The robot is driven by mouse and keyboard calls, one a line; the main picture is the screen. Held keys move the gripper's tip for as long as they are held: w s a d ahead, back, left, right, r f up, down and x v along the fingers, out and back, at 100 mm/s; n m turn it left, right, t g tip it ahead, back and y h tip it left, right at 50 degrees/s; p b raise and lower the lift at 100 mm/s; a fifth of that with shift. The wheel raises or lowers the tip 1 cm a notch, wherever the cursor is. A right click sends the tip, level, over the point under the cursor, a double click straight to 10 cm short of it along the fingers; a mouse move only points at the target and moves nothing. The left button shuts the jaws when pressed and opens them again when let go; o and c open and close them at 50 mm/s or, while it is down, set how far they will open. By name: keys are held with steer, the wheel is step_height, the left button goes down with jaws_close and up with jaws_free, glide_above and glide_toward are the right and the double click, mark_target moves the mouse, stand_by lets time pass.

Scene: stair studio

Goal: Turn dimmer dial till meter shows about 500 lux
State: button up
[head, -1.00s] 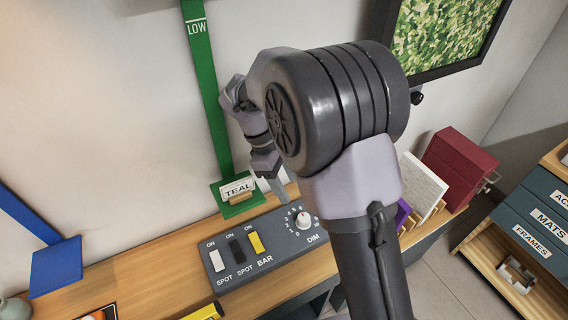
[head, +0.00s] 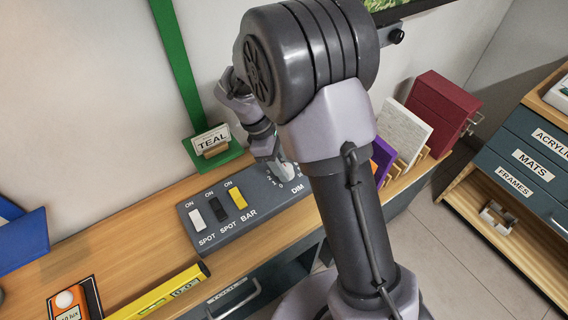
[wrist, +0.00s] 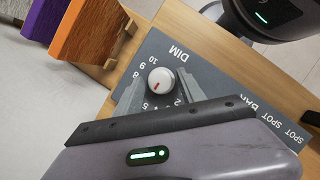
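The dimmer dial (wrist: 160,80) is a white round knob with a red mark, at the DIM end of the grey switch panel (head: 237,222). In the wrist view the red mark points roughly toward the 4 and 5. My gripper (wrist: 160,76) is open, one finger on each side of the knob, with small gaps showing. In the head view the dial (head: 288,170) is partly covered by my gripper (head: 276,166). An orange meter (head: 90,296) with a white dome lies at the lower left edge; its screen says lux, but the number is not clearly readable.
The panel also has white, black and yellow switches (head: 238,197). A yellow level (head: 160,296) lies in front on the wooden bench (head: 125,252). Upright boards (head: 402,135) stand right of my arm.

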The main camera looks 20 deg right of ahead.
jaws_close()
